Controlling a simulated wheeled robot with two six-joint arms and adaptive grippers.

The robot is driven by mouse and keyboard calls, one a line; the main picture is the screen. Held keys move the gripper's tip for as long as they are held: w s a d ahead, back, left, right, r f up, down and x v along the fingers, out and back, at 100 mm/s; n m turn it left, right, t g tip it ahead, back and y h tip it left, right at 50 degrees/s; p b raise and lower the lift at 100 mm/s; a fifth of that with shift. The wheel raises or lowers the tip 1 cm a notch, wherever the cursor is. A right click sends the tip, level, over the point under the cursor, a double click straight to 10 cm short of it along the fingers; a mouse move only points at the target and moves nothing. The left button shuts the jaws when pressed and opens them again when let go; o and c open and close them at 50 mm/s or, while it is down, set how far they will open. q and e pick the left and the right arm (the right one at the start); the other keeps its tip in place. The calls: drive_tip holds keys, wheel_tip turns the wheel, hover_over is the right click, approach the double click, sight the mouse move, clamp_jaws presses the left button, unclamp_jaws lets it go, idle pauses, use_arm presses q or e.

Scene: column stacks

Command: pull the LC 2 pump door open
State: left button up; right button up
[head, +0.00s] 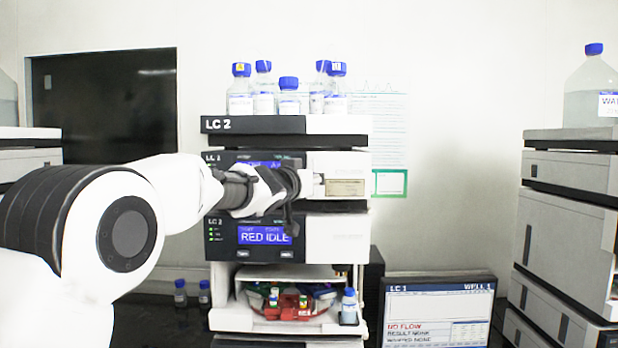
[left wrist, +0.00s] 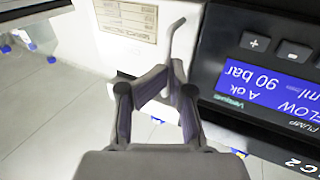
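The LC 2 stack (head: 270,125) stands in the middle of the head view. The white pump door (head: 338,162) carries a beige label plate, also seen in the left wrist view (left wrist: 126,18). A thin grey bent handle (left wrist: 174,38) is at the door. My left gripper (head: 298,184) is in front of the pump, its fingertips together around the handle's end. I cannot tell whether the door is ajar. My right gripper is out of view.
Blue-capped bottles (head: 288,98) stand on top of the stack. Below the pump are a module reading RED IDLE (head: 265,235) and an open sampler bay (head: 290,272). A monitor (head: 438,310) stands at lower right, another stack (head: 570,190) at far right.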

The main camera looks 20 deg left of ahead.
use_arm(q)
drive_tip(key=shift+w+d+f, duration=0.2)
drive_tip(key=shift+w+d, duration=0.15)
drive_tip(key=shift+s+r, duration=0.1)
drive_tip(key=shift+r, duration=0.05)
drive_tip(key=shift+s, duration=0.2)
drive_tip(key=s+a, duration=0.1)
drive_tip(key=s, duration=1)
drive_tip(key=shift+a, duration=0.4)
drive_tip(key=shift+s, duration=0.15)
